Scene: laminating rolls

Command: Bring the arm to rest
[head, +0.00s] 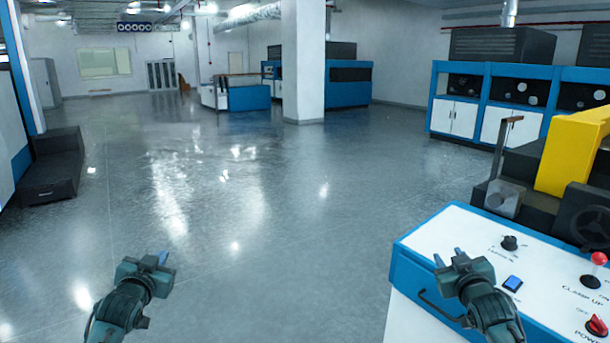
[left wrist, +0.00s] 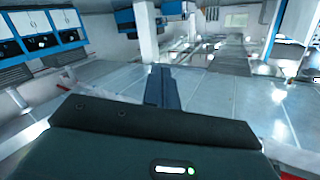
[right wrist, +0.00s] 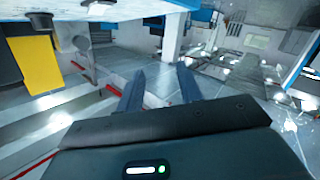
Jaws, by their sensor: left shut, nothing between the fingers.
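My left gripper (head: 162,258) is over the open floor at the lower left of the head view. Its fingers (left wrist: 163,88) are together and empty in the left wrist view. Whether the right gripper touches the panel cannot be told.
The panel carries a black knob (head: 509,243), a blue button (head: 512,283), a red-topped lever (head: 598,260) and a red power switch (head: 597,326). A yellow machine part (head: 572,155) stands behind it. A white pillar (head: 303,60) stands farther back. The grey floor (head: 230,210) is clear.

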